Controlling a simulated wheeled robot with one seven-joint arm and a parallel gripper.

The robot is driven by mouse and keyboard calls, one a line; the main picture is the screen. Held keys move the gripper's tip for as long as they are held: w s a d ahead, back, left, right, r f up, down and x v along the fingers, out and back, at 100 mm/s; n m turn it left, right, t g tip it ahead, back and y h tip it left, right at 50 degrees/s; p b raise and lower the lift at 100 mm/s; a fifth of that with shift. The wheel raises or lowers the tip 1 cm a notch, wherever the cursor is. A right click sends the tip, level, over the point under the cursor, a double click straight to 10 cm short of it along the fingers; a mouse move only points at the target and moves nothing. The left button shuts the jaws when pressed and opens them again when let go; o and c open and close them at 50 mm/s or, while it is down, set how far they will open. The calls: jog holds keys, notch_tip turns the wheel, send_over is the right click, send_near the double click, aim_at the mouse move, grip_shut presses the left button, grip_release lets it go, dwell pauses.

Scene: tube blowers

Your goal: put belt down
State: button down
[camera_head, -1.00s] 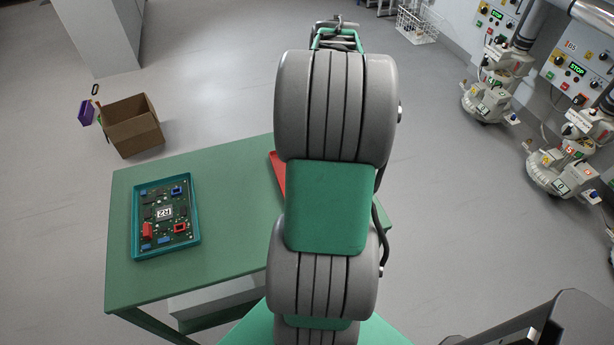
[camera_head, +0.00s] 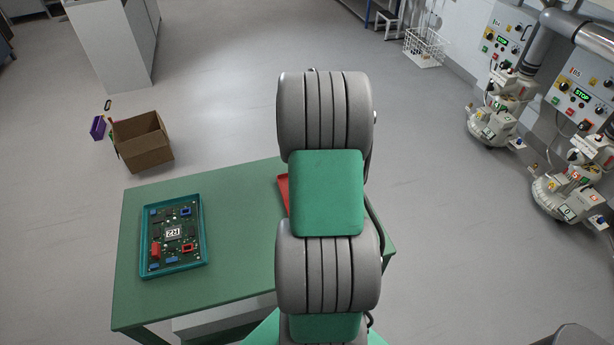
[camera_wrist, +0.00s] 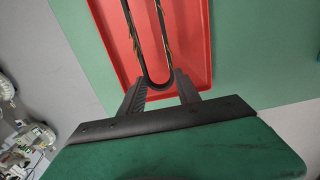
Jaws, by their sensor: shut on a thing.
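A black belt (camera_wrist: 155,70) shows in the wrist view as a long narrow loop with brownish marks along its sides. My gripper (camera_wrist: 160,88) is shut on the rounded near end of the belt, with one dark finger on each side. The belt is over a red tray (camera_wrist: 195,40) on the green table (camera_wrist: 250,50); I cannot tell whether it touches the tray floor. The belt's far end is out of the picture. In the head view my arm hides the gripper, the belt and most of the red tray (camera_head: 283,193).
A teal tray (camera_head: 203,232) with a circuit board (camera_head: 173,240) lies on the left of the table. A cardboard box (camera_head: 143,145) stands on the floor beyond. Machines with control panels (camera_head: 580,95) line the right wall. A wire basket (camera_head: 425,48) stands at the back.

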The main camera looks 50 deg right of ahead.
jog(key=f, duration=0.2)
jog(key=f+p, duration=0.1)
jog(key=f, duration=0.1)
jog(key=shift+w+a+f, duration=0.1)
jog(key=shift+w+a, duration=0.05)
jog(key=shift+w, duration=0.2)
jog(key=c, duration=0.9)
grip_release()
jog(key=shift+o, duration=0.2)
jog(key=shift+w, duration=0.1)
notch_tip(320, 180, up, 12)
jog(key=b, duration=0.2)
jog(key=w+a+r+n, duration=0.2)
jog(key=a+r, duration=0.1)
jog(key=a, duration=0.7)
jog(key=s+a+n+t, duration=0.1)
jog(key=s+a, duration=0.3)
jog(key=a, duration=0.7)
jog(key=s+a+n+t, duration=0.2)
jog(key=s+a+n, duration=0.1)
jog(key=a, duration=0.9)
jog(key=shift+s, duration=0.5)
jog(key=shift+r, duration=0.1)
